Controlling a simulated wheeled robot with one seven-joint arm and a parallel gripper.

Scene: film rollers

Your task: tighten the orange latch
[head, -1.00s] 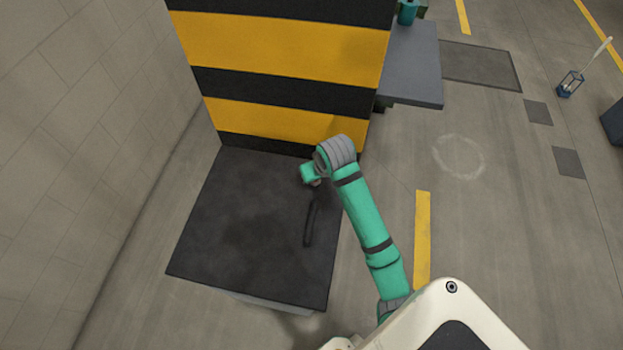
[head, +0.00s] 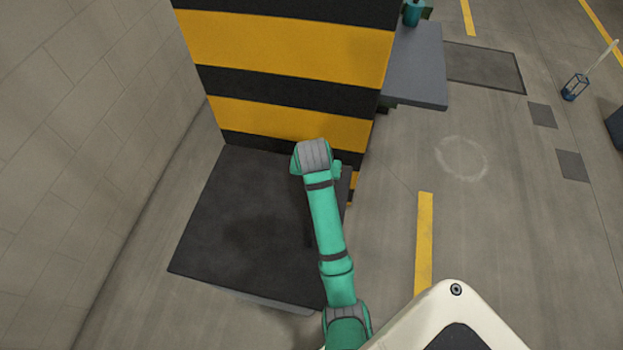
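No orange latch can be made out in the head view. My green arm (head: 326,225) reaches up from the bottom over the right part of a dark flat platform (head: 225,220). Its grey bent joint (head: 313,155) is in front of the foot of a black-and-yellow striped block (head: 290,50). My gripper does not show; the far end of the arm is hidden beyond the bent joint. A small yellow-and-black patch (head: 353,181) shows just right of the joint, and I cannot tell what it belongs to.
A tiled wall (head: 90,120) runs along the left. A grey table (head: 418,75) with a teal object (head: 412,12) stands right of the block. A small blue frame (head: 575,87) stands farther right. The floor right of the platform is mostly clear.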

